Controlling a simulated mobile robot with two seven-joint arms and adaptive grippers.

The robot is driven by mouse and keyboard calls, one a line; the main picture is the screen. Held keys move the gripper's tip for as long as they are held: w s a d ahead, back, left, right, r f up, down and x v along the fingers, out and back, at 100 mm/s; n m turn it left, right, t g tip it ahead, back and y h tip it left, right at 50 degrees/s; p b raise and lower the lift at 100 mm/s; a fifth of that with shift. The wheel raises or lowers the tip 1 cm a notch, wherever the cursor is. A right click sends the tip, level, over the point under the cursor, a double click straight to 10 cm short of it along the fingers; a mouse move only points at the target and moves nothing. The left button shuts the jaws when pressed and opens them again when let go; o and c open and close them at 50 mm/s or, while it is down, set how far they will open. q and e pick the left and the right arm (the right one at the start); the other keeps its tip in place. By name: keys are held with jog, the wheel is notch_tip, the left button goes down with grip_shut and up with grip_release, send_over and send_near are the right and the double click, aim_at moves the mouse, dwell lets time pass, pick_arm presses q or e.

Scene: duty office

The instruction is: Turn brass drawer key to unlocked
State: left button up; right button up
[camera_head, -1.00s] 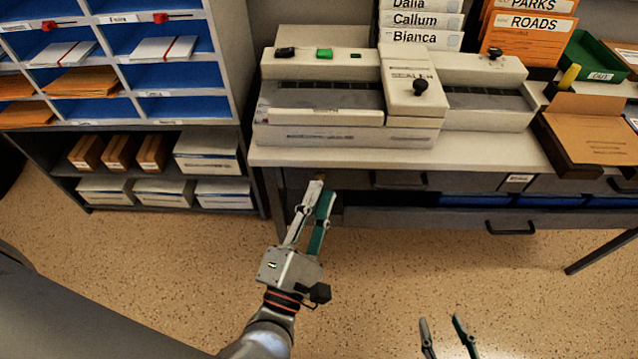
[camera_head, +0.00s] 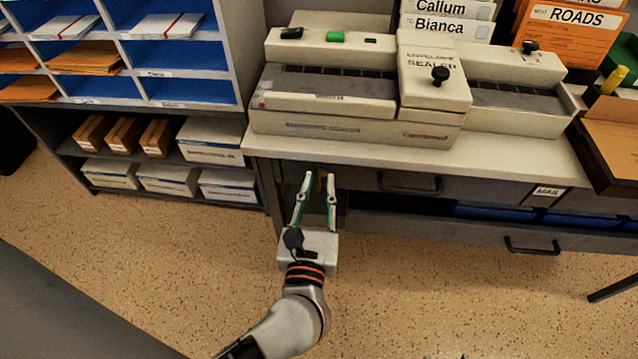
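The brass drawer key (camera_head: 321,174) is a small yellowish shape at the drawer front, under the left part of the desk's edge. It is partly hidden, and I cannot tell which way it is turned. My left gripper (camera_head: 319,178) points at the drawer front with its two fingers apart, one on each side of the key. I see no clear contact between the fingers and the key. Only the two tips of my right gripper (camera_head: 447,356) show at the bottom edge, apart from each other and far from the drawer.
An envelope sealer (camera_head: 330,103) stands on the desk top (camera_head: 500,158) above the key. A drawer with a dark handle (camera_head: 409,184) is to the right. A shelf of boxes (camera_head: 210,140) stands left. The floor in front is clear.

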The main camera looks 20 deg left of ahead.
pick_arm(q)
jog(key=shift+w, duration=0.2)
jog(key=shift+c, duration=0.4)
grip_shut()
